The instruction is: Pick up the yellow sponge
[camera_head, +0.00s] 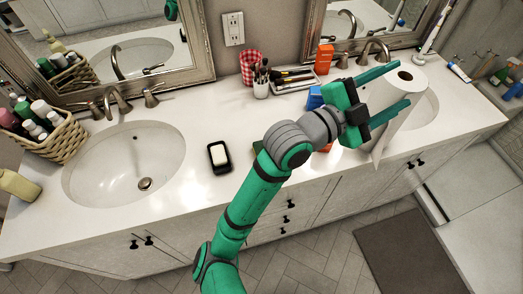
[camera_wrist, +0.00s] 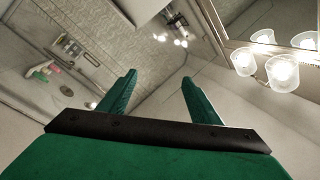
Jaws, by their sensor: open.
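I see nothing that I can clearly tell to be a yellow sponge. A pale cream block (camera_head: 220,154) lies in a black dish (camera_head: 222,169) on the counter between the two sinks; it may be soap or a sponge. My gripper (camera_head: 404,84) is above the right part of the counter, well to the right of that dish, and overlaps a white paper roll in the head view. In the wrist view my gripper (camera_wrist: 160,78) has its two green fingers apart with nothing between them.
The paper roll (camera_head: 399,112) stands by the right sink. A brush cup (camera_head: 261,88), a white tray (camera_head: 296,79) and an orange bottle (camera_head: 323,59) stand at the back. A wicker basket (camera_head: 62,139) of bottles is at the left.

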